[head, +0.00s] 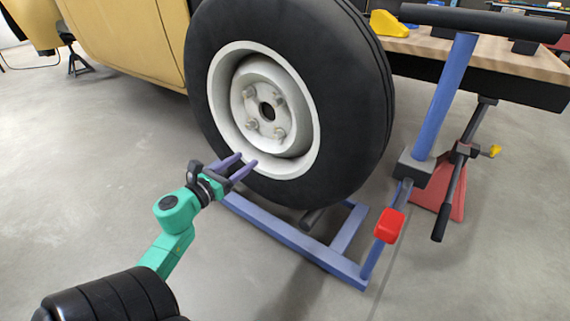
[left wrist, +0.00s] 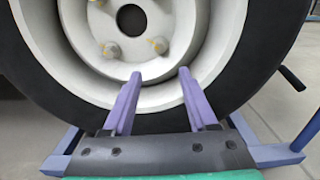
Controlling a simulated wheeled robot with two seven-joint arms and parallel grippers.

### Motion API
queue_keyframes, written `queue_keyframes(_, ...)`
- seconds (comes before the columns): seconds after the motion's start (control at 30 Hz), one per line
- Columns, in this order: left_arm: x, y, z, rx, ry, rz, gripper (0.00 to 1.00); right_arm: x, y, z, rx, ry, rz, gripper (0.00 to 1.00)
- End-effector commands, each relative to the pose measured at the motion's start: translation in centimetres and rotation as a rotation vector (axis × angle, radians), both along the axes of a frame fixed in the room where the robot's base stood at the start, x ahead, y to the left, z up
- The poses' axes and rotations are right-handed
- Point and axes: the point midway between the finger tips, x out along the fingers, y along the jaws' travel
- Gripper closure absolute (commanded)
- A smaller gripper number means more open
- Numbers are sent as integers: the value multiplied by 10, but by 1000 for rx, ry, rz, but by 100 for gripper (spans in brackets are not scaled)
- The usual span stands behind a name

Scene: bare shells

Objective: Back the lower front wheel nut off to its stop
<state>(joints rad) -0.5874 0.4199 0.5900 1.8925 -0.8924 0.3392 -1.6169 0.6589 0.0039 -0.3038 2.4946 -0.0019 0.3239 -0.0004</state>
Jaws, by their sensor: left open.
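The wheel (head: 215,100) has a black tyre and a white rim, with several nuts around a dark centre hole. Two lower nuts show, a lower left nut (head: 253,124) and a lower right nut (head: 280,133). In the left wrist view they are the left nut (left wrist: 111,50) and the right nut (left wrist: 158,45), both yellowish on top. I cannot tell which is the front one. My left gripper (head: 246,160) is open and empty, its purple fingers pointing at the lower rim, below the nuts and apart from them. The fingers (left wrist: 160,74) also show in the left wrist view. My right gripper is out of view.
A blue wheel-dolly frame (head: 300,243) lies under the wheel, with a blue post (head: 444,100) and a red pedal (head: 389,225) at right. A red stand (head: 440,198) and a workbench (head: 480,55) are behind.

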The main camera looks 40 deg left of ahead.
Motion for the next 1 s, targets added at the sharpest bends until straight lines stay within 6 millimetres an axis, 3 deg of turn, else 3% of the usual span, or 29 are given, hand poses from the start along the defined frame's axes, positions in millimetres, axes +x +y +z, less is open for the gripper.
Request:
queue_keyframes(0.17,21,-1,3,15,-5,-8,42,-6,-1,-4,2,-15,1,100)
queue_keyframes(0.5,110,1,1,12,-6,-4,42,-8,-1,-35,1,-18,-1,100)
queue_keyframes(0.6,129,2,1,6,-4,-2,42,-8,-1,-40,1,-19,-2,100)
queue_keyframes(0.8,145,3,3,5,-2,0,42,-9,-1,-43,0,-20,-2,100)
queue_keyframes(1.0,145,3,3,4,-1,0,42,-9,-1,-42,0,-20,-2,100)
